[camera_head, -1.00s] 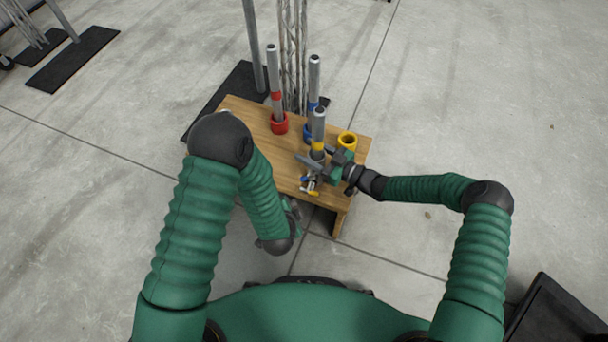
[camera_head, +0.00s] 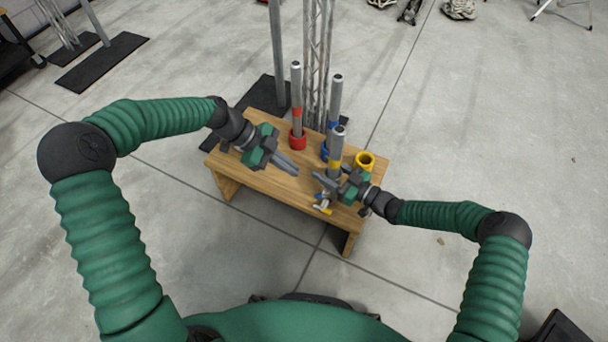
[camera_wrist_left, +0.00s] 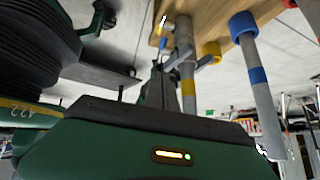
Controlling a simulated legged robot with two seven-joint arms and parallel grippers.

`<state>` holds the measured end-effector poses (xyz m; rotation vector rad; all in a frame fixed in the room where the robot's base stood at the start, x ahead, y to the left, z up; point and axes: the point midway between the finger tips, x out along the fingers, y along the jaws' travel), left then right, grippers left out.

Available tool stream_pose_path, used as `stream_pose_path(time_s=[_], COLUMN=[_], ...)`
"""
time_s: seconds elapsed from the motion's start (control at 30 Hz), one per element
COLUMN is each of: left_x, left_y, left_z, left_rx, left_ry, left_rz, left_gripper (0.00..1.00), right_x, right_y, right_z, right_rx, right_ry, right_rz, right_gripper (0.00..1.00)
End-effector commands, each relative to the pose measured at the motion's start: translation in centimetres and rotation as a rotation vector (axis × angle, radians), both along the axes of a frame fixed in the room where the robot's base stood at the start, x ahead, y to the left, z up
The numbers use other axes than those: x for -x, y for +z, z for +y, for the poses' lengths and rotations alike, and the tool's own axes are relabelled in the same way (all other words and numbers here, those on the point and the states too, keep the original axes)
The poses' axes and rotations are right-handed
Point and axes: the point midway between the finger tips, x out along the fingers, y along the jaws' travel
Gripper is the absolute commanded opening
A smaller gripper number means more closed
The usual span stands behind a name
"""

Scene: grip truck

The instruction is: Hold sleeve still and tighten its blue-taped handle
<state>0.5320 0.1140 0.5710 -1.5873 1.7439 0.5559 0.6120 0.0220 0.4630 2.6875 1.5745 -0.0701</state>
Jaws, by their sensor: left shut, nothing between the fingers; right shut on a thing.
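The grey sleeve (camera_head: 333,172) stands at the foot of an upright yellow-banded tube (camera_head: 337,145) near the table's right part. My right gripper (camera_head: 325,184) is shut around the sleeve from the right and hides much of it. The small handle (camera_head: 322,205) with blue and yellow parts sits just below, on the near side. My left gripper (camera_head: 294,169) is shut and empty above the table, left of the sleeve and apart from it. In the left wrist view the yellow-banded tube (camera_wrist_left: 187,82) appears upside down beyond the left fingers (camera_wrist_left: 160,90).
The wooden table (camera_head: 262,183) also holds a red-banded tube (camera_head: 297,105) in a red socket, a blue-banded tube (camera_head: 335,100) in a blue socket and an empty yellow socket (camera_head: 365,160). A metal truss (camera_head: 317,60) and a pole stand behind. The table's front left is bare.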

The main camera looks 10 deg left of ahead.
Motion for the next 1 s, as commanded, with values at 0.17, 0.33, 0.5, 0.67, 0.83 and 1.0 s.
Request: stream_pose_path(time_s=[0.17, 0.33, 0.5, 0.67, 0.83, 1.0], left_x=[0.2, 0.2, 0.2, 0.1, 0.1, 0.1], left_y=[-2.8, -5.6, -7.9, -9.0, -9.2, -9.2], left_z=[-2.7, -5.3, -7.4, -8.3, -8.5, -8.5], left_rx=[0.002, 0.002, 0.001, 0.001, 0.001, 0.0], left_ry=[-0.004, -0.003, -0.002, 0.001, 0.001, 0.001], left_rz=[0.005, 0.005, 0.002, 0.001, -0.001, 0.001], left_gripper=[0.0, 0.0, 0.0, 0.0, 0.0, 0.0], right_x=[0.0, 0.0, 0.0, 0.0, 0.0, 0.0], right_y=[0.2, 0.2, 0.2, 0.2, 0.2, 0.2], right_z=[0.1, 0.1, 0.1, 0.1, 0.0, 0.1], right_rx=[-0.003, -0.003, -0.003, -0.003, -0.003, -0.003], right_ry=[0.0, 0.0, 0.0, 0.0, 0.0, 0.0], right_rz=[-0.002, -0.002, -0.002, -0.002, -0.002, -0.002], right_gripper=[0.0, 0.0, 0.0, 0.0, 0.0, 0.0])
